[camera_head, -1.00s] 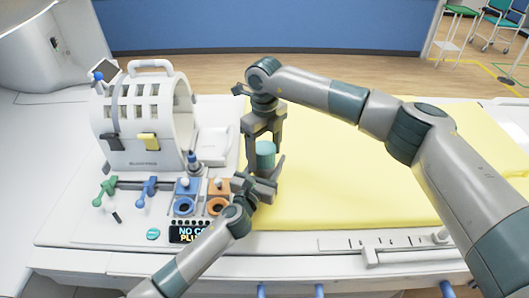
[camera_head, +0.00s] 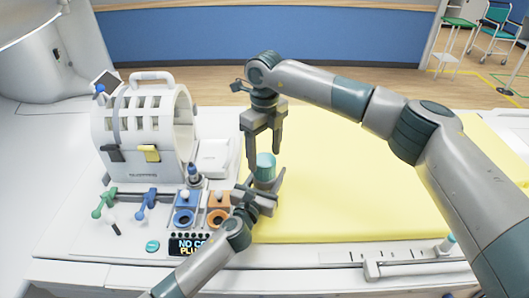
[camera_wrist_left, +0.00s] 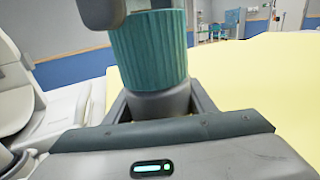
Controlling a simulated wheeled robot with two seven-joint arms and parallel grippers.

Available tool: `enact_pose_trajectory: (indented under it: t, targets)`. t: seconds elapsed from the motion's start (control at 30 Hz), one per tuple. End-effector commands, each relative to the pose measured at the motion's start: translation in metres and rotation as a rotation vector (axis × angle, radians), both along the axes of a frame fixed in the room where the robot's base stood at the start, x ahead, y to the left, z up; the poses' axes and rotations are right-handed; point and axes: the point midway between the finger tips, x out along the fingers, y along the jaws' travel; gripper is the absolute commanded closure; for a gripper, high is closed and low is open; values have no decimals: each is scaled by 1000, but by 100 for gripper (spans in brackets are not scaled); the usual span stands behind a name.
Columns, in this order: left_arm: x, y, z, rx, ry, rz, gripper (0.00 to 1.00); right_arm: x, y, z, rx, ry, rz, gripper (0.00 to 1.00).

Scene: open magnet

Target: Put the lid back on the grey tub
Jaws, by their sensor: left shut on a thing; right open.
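The teal ribbed lid (camera_head: 266,165) sits on top of the grey tub (camera_head: 263,181), upright and roughly level. In the left wrist view the lid (camera_wrist_left: 150,48) stands directly over the grey tub body (camera_wrist_left: 158,103); I cannot tell whether it is fully tightened. My left gripper (camera_head: 262,188) is shut on the tub's grey body, which its fingers partly hide. My right gripper (camera_head: 265,158) points down, open, with its fingertips around or just above the lid's top. Part of it shows dark grey above the lid in the wrist view (camera_wrist_left: 115,10).
A white ring-shaped coil housing (camera_head: 145,130) stands to the left on the white bed. Green and blue handles (camera_head: 147,203), sockets and a display (camera_head: 187,247) lie in front of it. The yellow mat (camera_head: 330,190) to the right is clear.

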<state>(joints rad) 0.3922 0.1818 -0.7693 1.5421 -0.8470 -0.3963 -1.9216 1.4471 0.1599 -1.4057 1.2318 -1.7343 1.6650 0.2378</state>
Motion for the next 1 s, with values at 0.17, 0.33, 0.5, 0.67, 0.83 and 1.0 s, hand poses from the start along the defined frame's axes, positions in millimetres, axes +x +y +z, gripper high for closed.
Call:
enact_pose_trajectory:
  t: [0.17, 0.33, 0.5, 0.67, 0.83, 1.0]
  targets:
    - [-1, 0, -5, 3, 7, 0, 100, 0, 0, 2, 0, -1, 47, 35]
    - [-1, 0, -5, 3, 7, 0, 100, 1, 0, 9, -2, -2, 182, 35]
    - [-2, 0, -5, 3, 7, -1, 100, 1, 0, 18, -3, -3, 383, 35]
    - [-2, 0, -5, 3, 7, -1, 100, 1, 0, 27, -2, -3, 571, 35]
    - [-2, 0, -5, 3, 7, -1, 100, 1, 0, 32, -2, -1, 708, 35]
    - [-2, 0, -5, 3, 7, -1, 100, 0, 0, 35, -1, -1, 755, 35]
